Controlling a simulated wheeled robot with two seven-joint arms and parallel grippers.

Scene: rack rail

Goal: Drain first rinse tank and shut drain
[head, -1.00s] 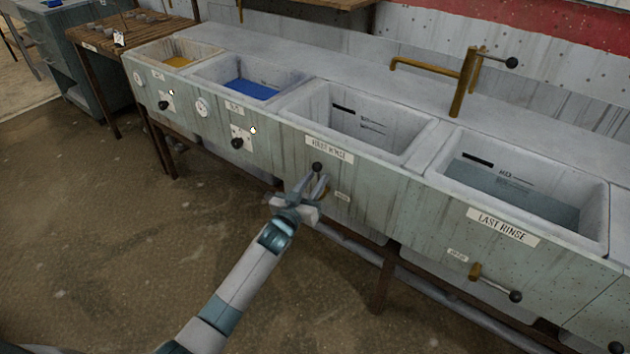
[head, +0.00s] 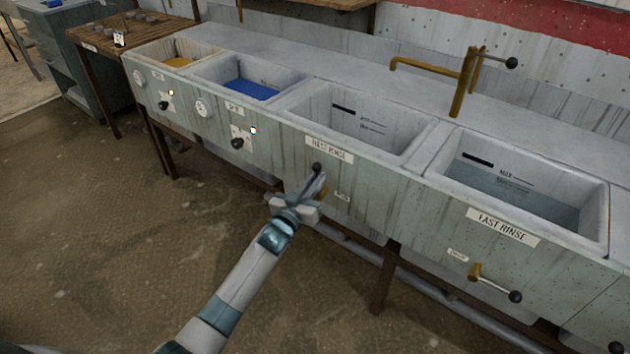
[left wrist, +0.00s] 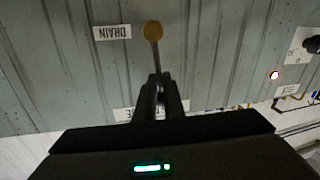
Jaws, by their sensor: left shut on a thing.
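The first rinse tank (head: 352,118) is the third basin from the left. No water shows in the part of it that I can see. Below its label (head: 329,149) is the drain lever, with a black knob (head: 317,168) pointing up and a brass pivot (head: 325,191). My left gripper (head: 314,186) is shut on the lever arm between knob and pivot. In the left wrist view, the brass pivot (left wrist: 153,31) sits beyond the fingers (left wrist: 158,92), beside an upside-down DRAIN label (left wrist: 112,32). The knob is hidden there. My right gripper is not in view.
The last rinse tank (head: 452,168) to the right holds greyish water; its drain lever (head: 493,283) points right. A brass tap (head: 463,85) stands behind. Basins with blue (head: 250,89) and amber liquid (head: 178,61) are left. The floor in front is clear.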

